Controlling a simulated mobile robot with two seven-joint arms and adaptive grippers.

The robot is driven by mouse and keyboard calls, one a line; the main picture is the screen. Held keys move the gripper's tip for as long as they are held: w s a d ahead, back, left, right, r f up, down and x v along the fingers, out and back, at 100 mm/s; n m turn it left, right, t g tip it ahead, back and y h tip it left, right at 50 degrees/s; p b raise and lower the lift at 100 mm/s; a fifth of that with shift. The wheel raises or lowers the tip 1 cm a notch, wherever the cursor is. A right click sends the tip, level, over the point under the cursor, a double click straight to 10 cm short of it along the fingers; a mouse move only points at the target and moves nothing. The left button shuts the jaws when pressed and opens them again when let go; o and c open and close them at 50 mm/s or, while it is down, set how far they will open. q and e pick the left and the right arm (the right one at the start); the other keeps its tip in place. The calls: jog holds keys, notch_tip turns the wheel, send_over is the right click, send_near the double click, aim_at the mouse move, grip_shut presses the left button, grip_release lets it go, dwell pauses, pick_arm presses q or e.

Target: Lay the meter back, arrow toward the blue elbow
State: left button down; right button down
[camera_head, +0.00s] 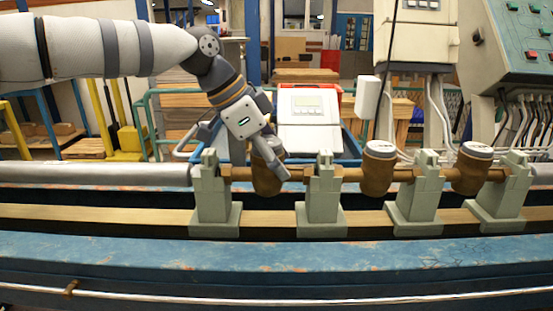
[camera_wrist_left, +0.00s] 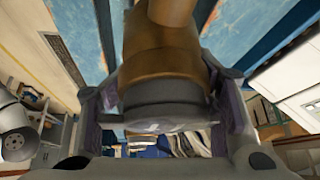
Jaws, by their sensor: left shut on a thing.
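My left gripper (camera_head: 272,160) reaches down at the bench's left part and is shut on a brown bronze meter (camera_head: 264,182). In the left wrist view the meter's brown body (camera_wrist_left: 162,65) and dark collar fill the space between the two fingers (camera_wrist_left: 163,118). The meter is at the pipe line's height, between the two leftmost grey-green supports (camera_head: 211,190) (camera_head: 322,190). My gripper hides part of it, so I cannot tell if it rests in the supports or which way its arrow points. I cannot make out a blue elbow. My right gripper is not in view.
Two more brown meters (camera_head: 377,172) (camera_head: 470,172) stand in line to the right, between further supports (camera_head: 420,195). A white unit with a display (camera_head: 308,118) stands behind the held meter. A grey pipe (camera_head: 100,174) lies at the left. The blue front beam (camera_head: 280,262) is clear.

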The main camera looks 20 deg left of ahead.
pick_arm(q)
jog(key=c, duration=0.6)
grip_release()
jog(key=shift+o, duration=0.4)
jog(key=shift+r+p, duration=0.35)
jog(key=shift+r, duration=4.1)
